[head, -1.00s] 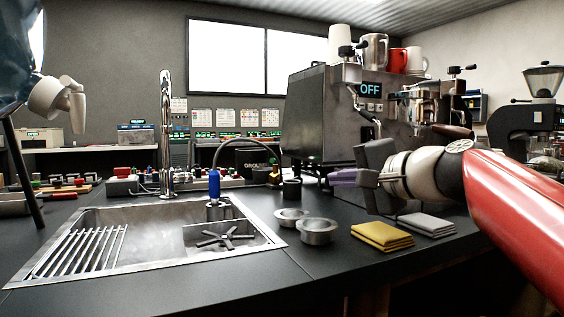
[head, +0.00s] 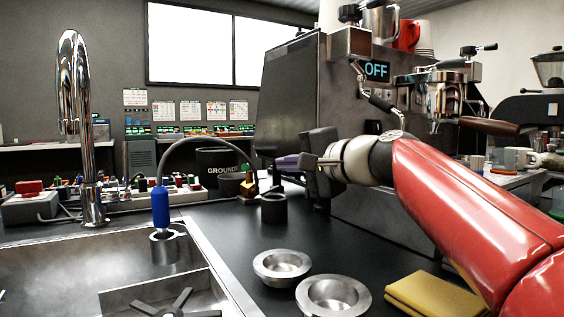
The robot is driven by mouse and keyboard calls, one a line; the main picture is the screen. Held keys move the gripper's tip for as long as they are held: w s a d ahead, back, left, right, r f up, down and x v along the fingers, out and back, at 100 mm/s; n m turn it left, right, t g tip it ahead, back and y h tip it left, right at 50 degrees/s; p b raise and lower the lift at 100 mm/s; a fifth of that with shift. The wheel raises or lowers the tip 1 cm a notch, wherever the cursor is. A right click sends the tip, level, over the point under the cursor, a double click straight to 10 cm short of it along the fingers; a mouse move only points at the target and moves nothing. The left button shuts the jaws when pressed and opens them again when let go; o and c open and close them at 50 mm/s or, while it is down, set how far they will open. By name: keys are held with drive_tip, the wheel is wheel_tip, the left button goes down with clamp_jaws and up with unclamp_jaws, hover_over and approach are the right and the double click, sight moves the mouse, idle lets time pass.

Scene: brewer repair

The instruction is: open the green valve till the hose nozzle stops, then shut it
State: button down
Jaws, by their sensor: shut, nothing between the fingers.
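The green valve (head: 245,169) is a small green-topped brass fitting on the counter behind the sink, left of my gripper. A grey hose (head: 205,140) arches from it to the blue hose nozzle (head: 160,208). The nozzle stands upright over a steel cup (head: 165,246) at the sink's right side; I cannot make out any water flow. My gripper (head: 300,164) is shut and empty, pointing left, apart from the valve in the picture.
The sink (head: 215,265) is at front left, with a tall chrome tap (head: 75,130). A black cup (head: 274,208), two steel bowls (head: 283,266) and a yellow cloth (head: 430,298) lie on the counter. The espresso machine (head: 300,95), reading OFF, stands behind my arm.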

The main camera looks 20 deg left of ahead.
sight(248, 165)
drive_tip(key=p+x, duration=0.1)
drive_tip(key=x, duration=0.7)
drive_tip(key=shift+s+p, duration=0.15)
drive_tip(key=shift+p, duration=0.15)
